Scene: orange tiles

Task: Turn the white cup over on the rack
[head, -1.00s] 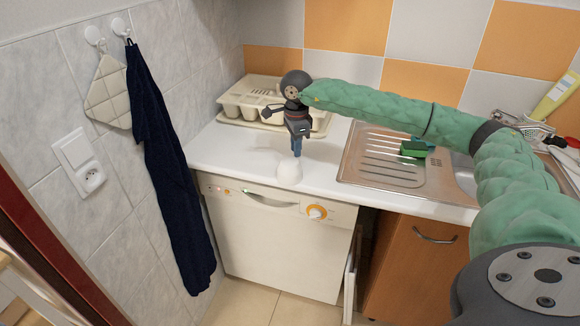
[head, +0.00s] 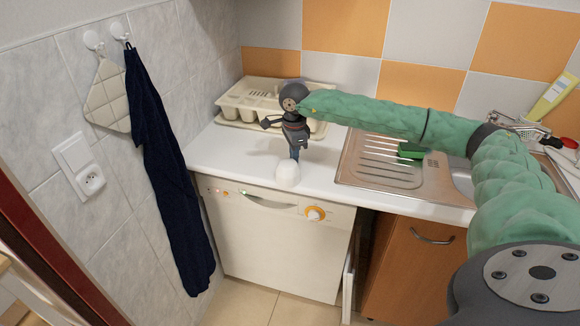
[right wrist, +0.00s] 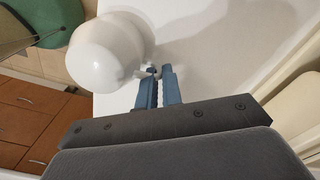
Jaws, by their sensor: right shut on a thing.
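The white cup (head: 287,174) is at the front edge of the white counter (head: 232,150), above the dishwasher. My right gripper (head: 294,154) points down at it from behind. In the right wrist view the cup (right wrist: 104,52) shows its rounded side, and the blue fingers of my right gripper (right wrist: 157,76) are closed on its handle. I cannot tell for sure whether the cup touches the counter. The cream dish rack (head: 240,106) stands at the back left of the counter, partly hidden behind my right gripper. My left gripper is not in view.
The steel sink with drainboard (head: 380,165) is to the right, with a green sponge (head: 411,150) on it. A dark towel (head: 165,150) and a pot holder (head: 108,95) hang on the left wall. The counter left of the cup is clear.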

